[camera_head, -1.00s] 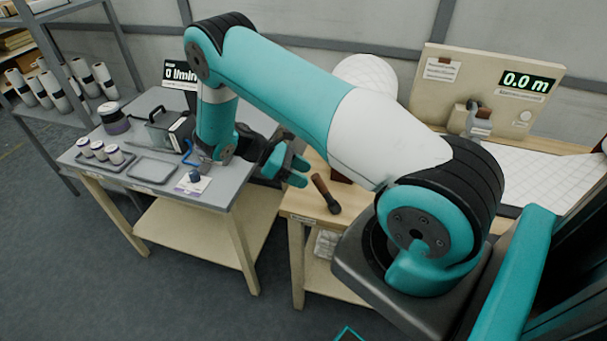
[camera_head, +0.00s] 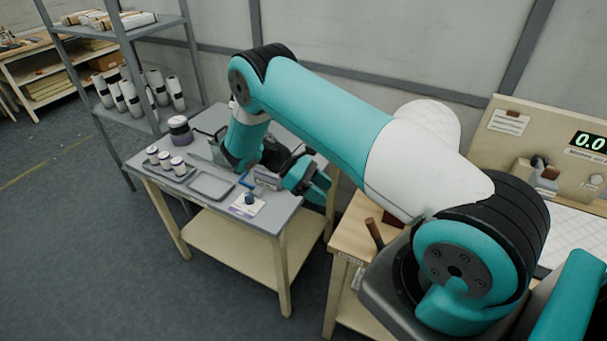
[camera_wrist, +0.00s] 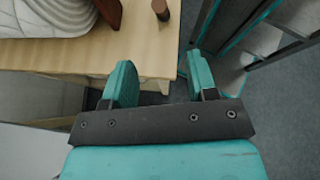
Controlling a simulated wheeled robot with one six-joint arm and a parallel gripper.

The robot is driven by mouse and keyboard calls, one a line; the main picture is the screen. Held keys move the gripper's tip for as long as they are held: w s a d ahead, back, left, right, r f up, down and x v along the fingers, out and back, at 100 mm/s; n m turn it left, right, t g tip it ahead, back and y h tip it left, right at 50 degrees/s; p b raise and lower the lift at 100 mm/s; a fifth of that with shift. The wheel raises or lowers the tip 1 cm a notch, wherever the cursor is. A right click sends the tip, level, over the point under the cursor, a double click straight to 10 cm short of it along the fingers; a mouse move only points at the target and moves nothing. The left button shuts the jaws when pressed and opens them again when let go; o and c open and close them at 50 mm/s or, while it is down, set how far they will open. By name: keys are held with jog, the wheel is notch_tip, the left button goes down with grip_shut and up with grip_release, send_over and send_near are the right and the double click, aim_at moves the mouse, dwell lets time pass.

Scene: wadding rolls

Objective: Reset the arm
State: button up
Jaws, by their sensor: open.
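My arm reaches from the lower right of the head view across to the left, bent down near the grey table (camera_head: 268,218). My gripper (camera_head: 312,180) is at the right side of that table, in front of the wooden workbench. In the wrist view my gripper (camera_wrist: 158,82) shows two teal fingers spread wide with nothing between them. The wooden bench edge (camera_wrist: 150,76) and the floor lie beyond the fingers.
The grey table carries small jars (camera_head: 165,160), a grey tray (camera_head: 211,186) and a dark purple-banded container (camera_head: 179,130). A shelf with white rolls (camera_head: 130,97) stands at left. A brown handle (camera_head: 374,233) sits on the wooden bench. Floor at lower left is clear.

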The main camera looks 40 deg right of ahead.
jog(key=a+r+t+y+b, duration=0.3)
jog(key=a+r+t+b, duration=0.35)
jog(key=a+r, duration=0.45)
jog(key=s+a+r+t+y+b, duration=0.2)
jog(key=s+a+r+y, duration=0.1)
jog(key=s+a, duration=0.4)
jog(key=s+a+r+t+y+b, duration=0.2)
jog(key=s+a+r+y, duration=0.2)
jog(key=s+a, duration=0.3)
jog(key=s, duration=0.4)
jog(key=shift+w+a+r, duration=0.1)
